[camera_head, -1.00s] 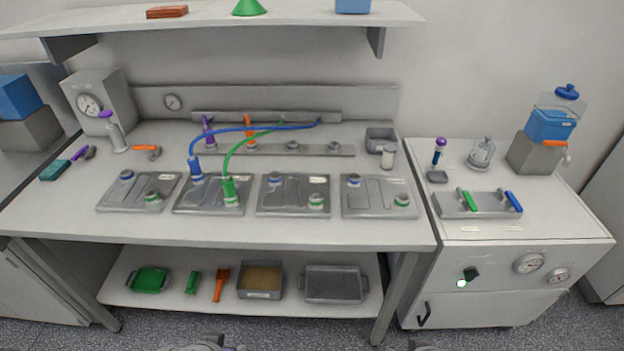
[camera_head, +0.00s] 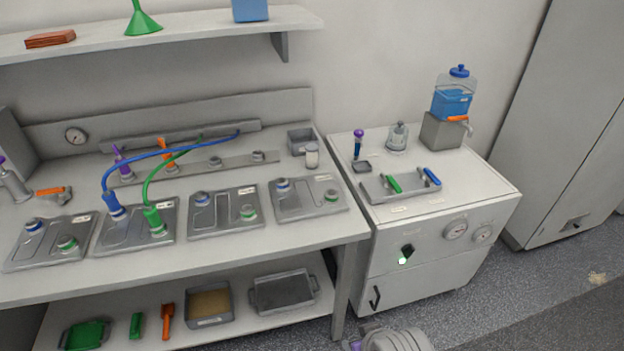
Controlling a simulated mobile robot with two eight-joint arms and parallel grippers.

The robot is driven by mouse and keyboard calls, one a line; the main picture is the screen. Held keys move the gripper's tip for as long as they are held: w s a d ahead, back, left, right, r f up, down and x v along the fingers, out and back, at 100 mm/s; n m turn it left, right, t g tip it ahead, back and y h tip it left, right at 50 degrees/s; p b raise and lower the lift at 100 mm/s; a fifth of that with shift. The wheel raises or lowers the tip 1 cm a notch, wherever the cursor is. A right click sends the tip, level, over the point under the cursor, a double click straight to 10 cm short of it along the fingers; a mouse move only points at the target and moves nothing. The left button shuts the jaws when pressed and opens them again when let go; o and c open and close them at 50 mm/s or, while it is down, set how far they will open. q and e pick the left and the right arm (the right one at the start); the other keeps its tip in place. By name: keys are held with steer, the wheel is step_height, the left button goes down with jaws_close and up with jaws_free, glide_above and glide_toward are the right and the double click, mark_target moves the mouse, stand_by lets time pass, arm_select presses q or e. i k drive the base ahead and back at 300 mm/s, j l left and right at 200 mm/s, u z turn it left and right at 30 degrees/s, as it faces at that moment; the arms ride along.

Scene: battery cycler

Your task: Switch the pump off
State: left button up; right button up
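The pump's switch appears to be the black knob (camera_head: 407,250) on the front of the white cabinet (camera_head: 345,150) at the right of the bench. No label naming the pump is readable. Neither gripper can be made out. A grey rounded part of one of my arms shows at the bottom edge, below and apart from the cabinet front. Nothing touches the knob.
Two round gauges (camera_head: 455,229) sit right of the knob, and a black handle (camera_head: 375,297) sits below it. The bench (camera_head: 335,232) with its trays and hoses stands to the left. A tall grey cabinet (camera_head: 570,130) stands at the right. Floor in front is clear.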

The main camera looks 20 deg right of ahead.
mark_target(408, 251)
steer(key=z, duration=1.65)
